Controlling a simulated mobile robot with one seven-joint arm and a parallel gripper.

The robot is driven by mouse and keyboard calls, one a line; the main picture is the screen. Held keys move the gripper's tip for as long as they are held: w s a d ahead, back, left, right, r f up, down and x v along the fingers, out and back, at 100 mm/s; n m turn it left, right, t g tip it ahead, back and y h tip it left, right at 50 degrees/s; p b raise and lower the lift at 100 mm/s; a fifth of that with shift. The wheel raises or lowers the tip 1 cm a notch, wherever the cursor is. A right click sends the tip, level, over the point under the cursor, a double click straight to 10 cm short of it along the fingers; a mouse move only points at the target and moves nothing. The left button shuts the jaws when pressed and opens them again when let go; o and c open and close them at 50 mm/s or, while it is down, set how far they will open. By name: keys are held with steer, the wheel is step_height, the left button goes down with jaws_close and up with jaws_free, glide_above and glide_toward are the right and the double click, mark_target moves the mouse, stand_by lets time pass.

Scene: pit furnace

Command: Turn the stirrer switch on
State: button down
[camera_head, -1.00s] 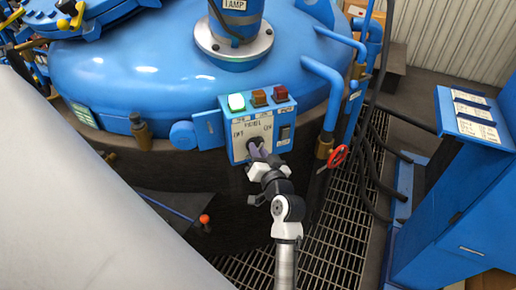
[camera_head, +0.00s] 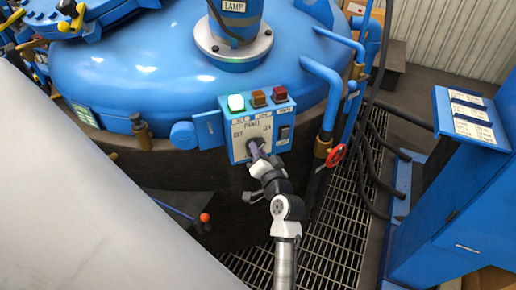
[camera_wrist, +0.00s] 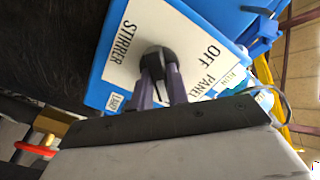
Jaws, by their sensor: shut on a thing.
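The stirrer switch is a black rotary knob (camera_wrist: 157,62) on a white plate marked STIRRER, OFF and PANEL in the wrist view. The plate sits on the blue control box (camera_head: 228,142), fixed to the front of the blue furnace lid. My gripper (camera_wrist: 162,88) has its two purple-grey fingers closed on either side of the knob. In the head view my gripper (camera_head: 257,151) reaches the plate from below and covers part of the knob. Which mark the knob points to cannot be told.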

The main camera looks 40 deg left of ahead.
steer(key=c, duration=1.4)
jaws_free()
steer(key=shift+o, duration=0.2)
steer(key=shift+d, duration=0.1)
steer(key=b+v, duration=0.4)
steer(key=v, duration=0.9)
steer(key=shift+s+d+b, duration=0.2)
steer(key=shift+d+b, duration=0.05)
steer(key=shift+b, duration=0.15)
